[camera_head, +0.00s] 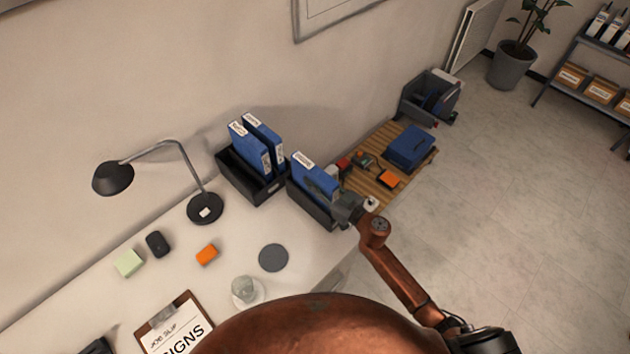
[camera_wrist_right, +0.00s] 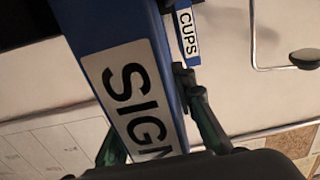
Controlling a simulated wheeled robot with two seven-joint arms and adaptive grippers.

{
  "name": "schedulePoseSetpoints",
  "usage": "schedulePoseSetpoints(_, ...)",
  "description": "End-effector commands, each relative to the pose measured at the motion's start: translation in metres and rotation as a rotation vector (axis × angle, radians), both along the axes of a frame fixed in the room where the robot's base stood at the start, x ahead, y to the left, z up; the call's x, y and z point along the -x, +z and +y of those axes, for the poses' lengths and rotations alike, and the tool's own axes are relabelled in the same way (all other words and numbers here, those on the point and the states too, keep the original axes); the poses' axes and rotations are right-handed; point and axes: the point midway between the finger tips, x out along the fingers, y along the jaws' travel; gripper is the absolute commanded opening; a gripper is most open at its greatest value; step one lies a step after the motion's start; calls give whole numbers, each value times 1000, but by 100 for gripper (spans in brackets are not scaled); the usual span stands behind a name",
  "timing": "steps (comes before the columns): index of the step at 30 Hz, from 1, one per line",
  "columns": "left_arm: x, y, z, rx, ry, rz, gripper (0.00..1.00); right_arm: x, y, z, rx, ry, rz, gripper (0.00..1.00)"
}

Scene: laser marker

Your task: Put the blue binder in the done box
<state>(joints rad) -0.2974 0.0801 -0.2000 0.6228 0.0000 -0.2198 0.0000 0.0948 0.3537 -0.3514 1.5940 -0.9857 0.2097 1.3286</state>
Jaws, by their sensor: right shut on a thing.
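A blue binder (camera_head: 318,181) with a white label is at the right-hand dark box (camera_head: 309,204); its lower part is hidden behind the box wall. I cannot tell whether it rests on the box's floor. My right gripper (camera_head: 347,207) is shut on this binder at its right side. In the right wrist view the binder (camera_wrist_right: 92,40) has a label reading "SIGN", cut off, between my fingers (camera_wrist_right: 160,128). Which box is the done box is not readable. My left gripper is not in view.
The left dark box (camera_head: 240,181) holds two blue binders (camera_head: 250,147). A lamp (camera_head: 204,208), orange block (camera_head: 207,254), dark disc (camera_head: 273,257), glass (camera_head: 244,288) and clipboard (camera_head: 174,322) are on the desk. A wooden mat (camera_head: 365,183) with a blue case (camera_head: 408,148) lies right.

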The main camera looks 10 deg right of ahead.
Motion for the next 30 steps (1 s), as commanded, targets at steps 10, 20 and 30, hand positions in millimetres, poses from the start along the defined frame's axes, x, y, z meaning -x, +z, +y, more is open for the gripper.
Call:
schedulePoseSetpoints(10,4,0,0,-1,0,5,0,0,-1,0,2,1,-1,30)
schedulePoseSetpoints(20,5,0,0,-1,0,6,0,0,-1,0,1,1,-1,41)
schedulePoseSetpoints(30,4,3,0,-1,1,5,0,20,0,-13,2,-1,3,41)
